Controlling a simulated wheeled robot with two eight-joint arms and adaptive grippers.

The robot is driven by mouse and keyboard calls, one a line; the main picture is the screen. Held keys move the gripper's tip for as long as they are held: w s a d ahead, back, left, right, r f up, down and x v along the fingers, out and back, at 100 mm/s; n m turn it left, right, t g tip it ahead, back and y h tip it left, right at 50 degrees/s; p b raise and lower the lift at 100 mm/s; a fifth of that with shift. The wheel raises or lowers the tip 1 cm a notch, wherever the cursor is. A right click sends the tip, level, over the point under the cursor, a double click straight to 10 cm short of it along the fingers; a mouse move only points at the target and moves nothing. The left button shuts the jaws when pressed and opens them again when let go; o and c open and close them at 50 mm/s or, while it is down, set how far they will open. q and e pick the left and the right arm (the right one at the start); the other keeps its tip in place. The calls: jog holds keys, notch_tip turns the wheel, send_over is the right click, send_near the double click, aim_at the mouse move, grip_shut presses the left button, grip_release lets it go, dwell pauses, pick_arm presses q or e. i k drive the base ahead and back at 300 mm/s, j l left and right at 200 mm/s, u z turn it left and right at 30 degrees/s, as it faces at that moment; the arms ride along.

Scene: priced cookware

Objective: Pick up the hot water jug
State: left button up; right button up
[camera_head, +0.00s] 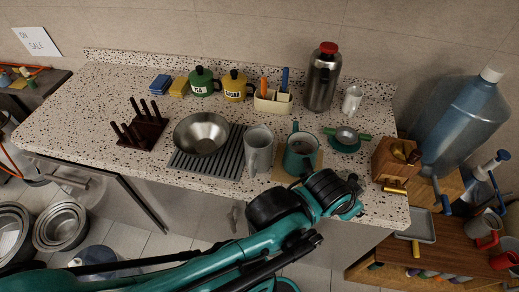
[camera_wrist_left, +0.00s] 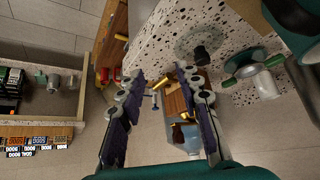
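A tall steel flask with a red lid (camera_head: 322,78), which looks like the hot water jug, stands upright at the back of the speckled counter (camera_head: 105,100). A plain grey pitcher (camera_head: 258,152) stands nearer the front. My left gripper (camera_head: 354,197) is at the counter's front edge, well in front of the flask and apart from it. In the left wrist view its two fingers (camera_wrist_left: 162,82) are spread with nothing held between them. The flask cannot be made out in that view. My right gripper is not in view.
A teal pot (camera_head: 300,153) stands just behind my left gripper. A wooden block (camera_head: 392,160) is at the right edge, beside a large blue bottle (camera_head: 462,120).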

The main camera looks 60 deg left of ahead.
aim_at(258, 139)
jog(key=u, duration=2.1)
